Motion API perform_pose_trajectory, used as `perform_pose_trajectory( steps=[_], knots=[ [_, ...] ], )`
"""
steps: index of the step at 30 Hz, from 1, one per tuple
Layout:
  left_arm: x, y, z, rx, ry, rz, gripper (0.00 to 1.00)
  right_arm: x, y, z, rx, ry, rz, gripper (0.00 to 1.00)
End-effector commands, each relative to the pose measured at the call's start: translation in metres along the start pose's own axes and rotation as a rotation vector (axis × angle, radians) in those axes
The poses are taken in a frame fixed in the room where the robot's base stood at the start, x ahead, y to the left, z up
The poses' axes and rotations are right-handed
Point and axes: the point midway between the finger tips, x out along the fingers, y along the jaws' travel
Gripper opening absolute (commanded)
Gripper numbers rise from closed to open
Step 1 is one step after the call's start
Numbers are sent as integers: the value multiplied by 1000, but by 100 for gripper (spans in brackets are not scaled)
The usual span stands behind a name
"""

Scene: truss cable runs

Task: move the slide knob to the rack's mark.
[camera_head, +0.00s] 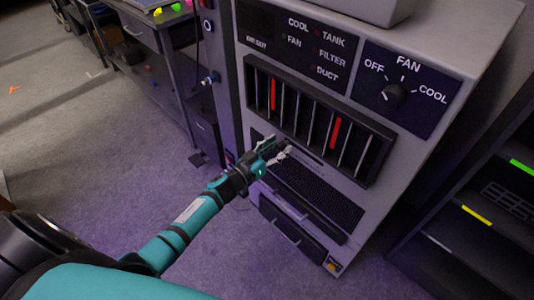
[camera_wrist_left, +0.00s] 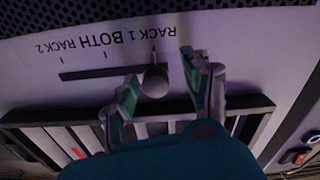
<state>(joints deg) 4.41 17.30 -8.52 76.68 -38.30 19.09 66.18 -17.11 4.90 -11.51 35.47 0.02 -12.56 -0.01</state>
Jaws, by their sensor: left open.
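The slide knob (camera_wrist_left: 154,82) is a round grey knob on a dark straight slot (camera_wrist_left: 100,72) in the white panel. In the left wrist view the lettering RACK 1, BOTH, RACK 2 (camera_wrist_left: 105,40) reads upside down, with a short tick by each label. The knob sits at the RACK 1 end, close to that tick. My left gripper (camera_wrist_left: 162,72) is open, one finger on each side of the knob; contact cannot be told. In the head view my left gripper (camera_head: 278,153) is at the cabinet front below the slatted bay, and it hides the knob. My right gripper is not in view.
The cabinet has a slatted bay (camera_head: 318,120) with two red strips, a perforated grille (camera_head: 310,195), and a rotary OFF/FAN/COOL dial (camera_head: 393,96). A dark shelf unit (camera_head: 480,220) stands at the right. Open carpet (camera_head: 90,150) lies to the left.

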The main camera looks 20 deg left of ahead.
Motion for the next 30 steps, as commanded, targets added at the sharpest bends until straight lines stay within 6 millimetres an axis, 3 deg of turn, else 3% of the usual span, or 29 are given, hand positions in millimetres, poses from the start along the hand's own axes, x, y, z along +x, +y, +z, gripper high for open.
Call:
perform_pose_trajectory(
  steps=[15, 21, 30],
  knots=[
    [-99, -2, 0, 1, -2, -3, 49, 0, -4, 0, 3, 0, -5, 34],
    [-114, -2, 0, 1, -1, -3, 49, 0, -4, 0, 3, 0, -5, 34],
    [-114, -2, -1, 1, 0, -3, 49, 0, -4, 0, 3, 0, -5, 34]
  ],
)
